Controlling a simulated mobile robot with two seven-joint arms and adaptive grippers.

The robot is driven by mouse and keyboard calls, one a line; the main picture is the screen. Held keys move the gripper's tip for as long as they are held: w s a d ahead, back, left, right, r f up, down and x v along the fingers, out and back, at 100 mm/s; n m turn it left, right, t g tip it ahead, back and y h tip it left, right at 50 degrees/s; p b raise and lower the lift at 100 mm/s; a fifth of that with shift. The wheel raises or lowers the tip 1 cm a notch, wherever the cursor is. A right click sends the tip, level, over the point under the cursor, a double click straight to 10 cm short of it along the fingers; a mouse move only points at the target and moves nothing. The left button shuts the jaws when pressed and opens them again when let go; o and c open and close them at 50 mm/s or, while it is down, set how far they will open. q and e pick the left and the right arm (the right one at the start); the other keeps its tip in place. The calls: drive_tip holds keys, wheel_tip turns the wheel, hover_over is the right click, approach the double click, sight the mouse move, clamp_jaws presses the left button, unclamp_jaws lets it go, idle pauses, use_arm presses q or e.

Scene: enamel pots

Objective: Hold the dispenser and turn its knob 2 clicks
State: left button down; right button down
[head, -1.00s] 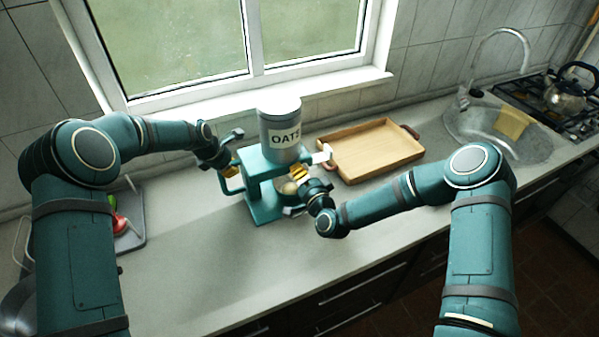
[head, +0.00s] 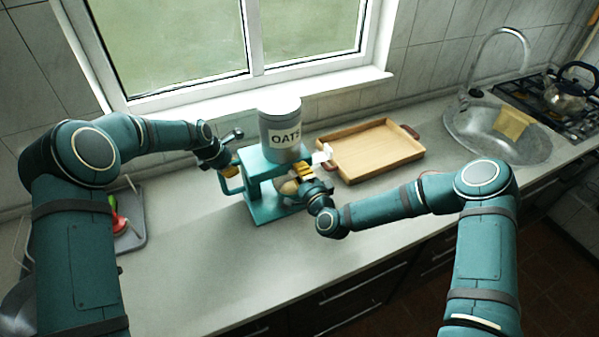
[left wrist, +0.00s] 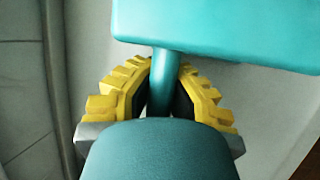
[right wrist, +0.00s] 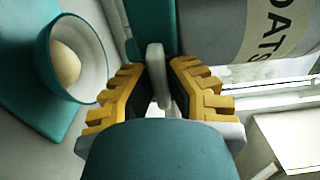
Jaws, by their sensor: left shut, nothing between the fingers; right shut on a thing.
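The teal dispenser (head: 262,172) stands on the counter, with a grey canister labelled OATS (head: 281,135) on top. Its side handle (head: 232,187) faces my left gripper (head: 231,170). In the left wrist view the handle bar (left wrist: 165,80) shows at the fingertips; my left gripper is shut, with no firm hold visible.
A wooden tray (head: 345,167) lies close behind and right of the dispenser. The sink (head: 462,133) and stove with kettle are far right. The front middle counter is clear.

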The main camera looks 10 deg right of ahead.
use_arm(q)
drive_tip(key=shift+d+r, duration=0.1)
drive_tip(key=shift+d, duration=0.05)
use_arm(e)
drive_tip(key=shift+f, duration=0.1)
drive_tip(key=c, duration=1)
unclamp_jaws()
drive_tip(key=shift+a, duration=0.1)
use_arm(q)
drive_tip(key=shift+w, duration=0.1)
use_arm(e)
drive_tip(key=v, duration=1.2)
use_arm(q)
drive_tip(key=c, duration=1.2)
unclamp_jaws()
